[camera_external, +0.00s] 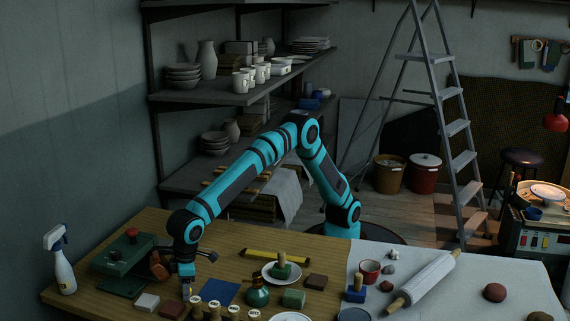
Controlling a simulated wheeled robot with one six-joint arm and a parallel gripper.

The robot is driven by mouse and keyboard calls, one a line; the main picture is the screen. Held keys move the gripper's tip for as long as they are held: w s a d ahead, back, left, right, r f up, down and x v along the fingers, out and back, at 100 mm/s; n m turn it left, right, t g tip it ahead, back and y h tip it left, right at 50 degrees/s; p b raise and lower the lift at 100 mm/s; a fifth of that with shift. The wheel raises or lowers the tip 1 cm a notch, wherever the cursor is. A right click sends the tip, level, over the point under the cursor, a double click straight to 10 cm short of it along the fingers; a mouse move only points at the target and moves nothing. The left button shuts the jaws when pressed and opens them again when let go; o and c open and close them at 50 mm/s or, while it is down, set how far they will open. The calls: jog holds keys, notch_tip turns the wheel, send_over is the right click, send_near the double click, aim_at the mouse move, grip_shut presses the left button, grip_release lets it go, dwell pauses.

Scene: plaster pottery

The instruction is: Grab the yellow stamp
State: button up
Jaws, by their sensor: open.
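My gripper (187,283) points down over the front left of the wooden table, its jaws open. A small yellow piece shows right at its fingertips; it may be part of the yellow stamp, but it is too small and too covered to be sure. I cannot tell whether the fingers touch it. A green stamp (282,271) with a wooden handle stands on a white plate (268,275) to the right. A blue stamp (355,295) with a wooden handle stands farther right.
Several small round-topped pieces (214,307) stand in a row just right of my gripper. A spray bottle (62,270) and green box (124,254) are at left; a rolling pin (424,280) at right.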

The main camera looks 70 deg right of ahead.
jog(key=c, duration=1)
